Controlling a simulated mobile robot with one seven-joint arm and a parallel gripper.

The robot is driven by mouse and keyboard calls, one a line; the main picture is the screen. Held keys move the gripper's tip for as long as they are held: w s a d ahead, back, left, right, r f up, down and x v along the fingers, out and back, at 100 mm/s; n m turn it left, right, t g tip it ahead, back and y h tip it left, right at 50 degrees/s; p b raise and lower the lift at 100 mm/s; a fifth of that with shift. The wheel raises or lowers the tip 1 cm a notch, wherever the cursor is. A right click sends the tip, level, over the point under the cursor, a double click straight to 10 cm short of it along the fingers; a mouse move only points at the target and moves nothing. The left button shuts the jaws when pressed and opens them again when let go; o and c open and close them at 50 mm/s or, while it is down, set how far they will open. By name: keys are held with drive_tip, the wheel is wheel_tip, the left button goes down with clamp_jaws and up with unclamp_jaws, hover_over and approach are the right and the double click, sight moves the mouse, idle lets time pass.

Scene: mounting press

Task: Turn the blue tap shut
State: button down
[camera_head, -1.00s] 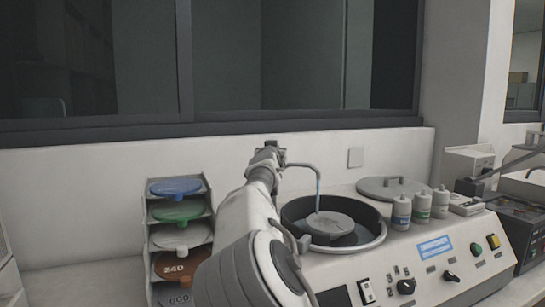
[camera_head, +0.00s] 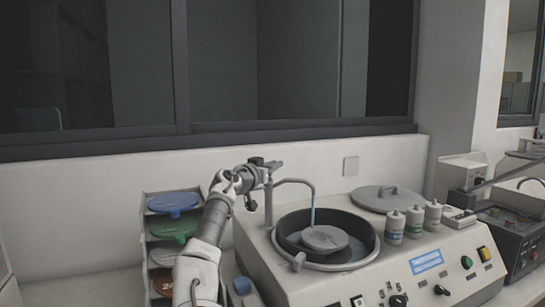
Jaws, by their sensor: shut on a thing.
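The tap's thin grey spout (camera_head: 295,181) curves over the round basin (camera_head: 367,251) of the grinding machine. A pale blue stream (camera_head: 313,208) falls from it onto the grey disc (camera_head: 325,239). My gripper (camera_head: 270,165) is at the top of the upright post at the spout's left end, shut on the tap there. The tap's handle is hidden by the gripper, and no blue shows on it. My arm reaches up from the lower left, beside the machine.
A rack of coloured discs (camera_head: 174,202) stands left of my arm. A small blue-topped thing (camera_head: 242,286) is low beside the machine. Several white bottles (camera_head: 414,222) and a round lid (camera_head: 387,198) are right of the basin. The wall is close behind.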

drive_tip(key=shift+s+d+r+m+g+h+p, duration=0.15)
drive_tip(key=shift+m+g+h+p, duration=0.45)
drive_tip(key=shift+p, duration=0.75)
drive_tip(key=shift+w+r+m+g+h+p, duration=0.1)
drive_tip(key=shift+m+g+h+p, duration=0.25)
drive_tip(key=shift+h+p, duration=0.65)
drive_tip(key=m+g+p, duration=0.1)
drive_tip(key=p, duration=0.2)
drive_tip(key=h+p, duration=0.1)
drive_tip(key=p, duration=0.2)
drive_tip(key=shift+s+d+m+g, duration=0.2)
drive_tip(key=shift+m+g, duration=0.15)
drive_tip(key=m+g+h+p, duration=0.1)
drive_tip(key=p, duration=0.3)
drive_tip(key=shift+s+d+f, duration=0.1)
drive_tip(key=shift+f, duration=0.05)
drive_tip(key=shift+f+p, duration=0.15)
drive_tip(key=shift+p, duration=0.5)
drive_tip(key=c, duration=0.9)
unclamp_jaws()
drive_tip(key=shift+s, duration=0.1)
drive_tip(key=b+v, duration=0.4)
drive_tip(key=v, duration=1.3)
drive_tip(key=shift+a, duration=0.25)
